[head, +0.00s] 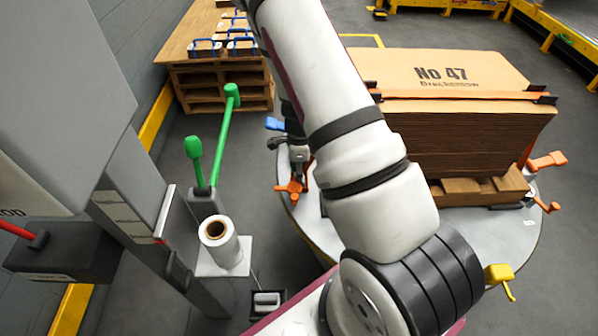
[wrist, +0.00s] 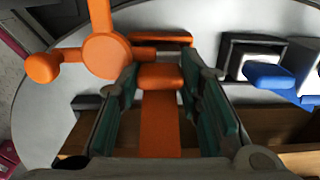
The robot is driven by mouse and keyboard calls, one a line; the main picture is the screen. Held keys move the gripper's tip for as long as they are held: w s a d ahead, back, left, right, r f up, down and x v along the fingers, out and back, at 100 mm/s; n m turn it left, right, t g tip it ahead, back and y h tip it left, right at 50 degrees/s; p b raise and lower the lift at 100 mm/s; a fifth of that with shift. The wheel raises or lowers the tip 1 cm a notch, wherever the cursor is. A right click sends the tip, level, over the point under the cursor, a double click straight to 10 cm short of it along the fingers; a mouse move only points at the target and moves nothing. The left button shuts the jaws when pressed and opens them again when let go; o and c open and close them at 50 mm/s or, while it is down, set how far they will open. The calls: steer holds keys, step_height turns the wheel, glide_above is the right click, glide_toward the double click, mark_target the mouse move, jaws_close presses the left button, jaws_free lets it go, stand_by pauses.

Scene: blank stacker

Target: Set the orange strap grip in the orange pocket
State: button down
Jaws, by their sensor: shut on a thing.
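The orange strap grip (wrist: 160,77) is between the pads of my gripper (wrist: 163,100) in the wrist view, with its orange strap (wrist: 160,125) running toward the bottom of the picture. My gripper is shut on it. Just beyond it is an orange-edged fitting (wrist: 160,39), which looks like the orange pocket; its inside is mostly hidden. I cannot tell whether the grip touches it. In the head view my gripper (head: 298,155) is low at the turntable's left edge, and the grip cannot be made out there.
An orange three-armed handle (wrist: 105,55) stands close left of the gripper. A blue grip (wrist: 268,75) and dark-framed fittings are to the right. The round turntable (head: 300,215) bears a pallet with a strapped cardboard stack (head: 450,135). A film roll (head: 220,240) stands left.

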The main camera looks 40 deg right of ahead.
steer(key=shift+f, duration=0.1)
steer(key=c, duration=1.4)
jaws_free()
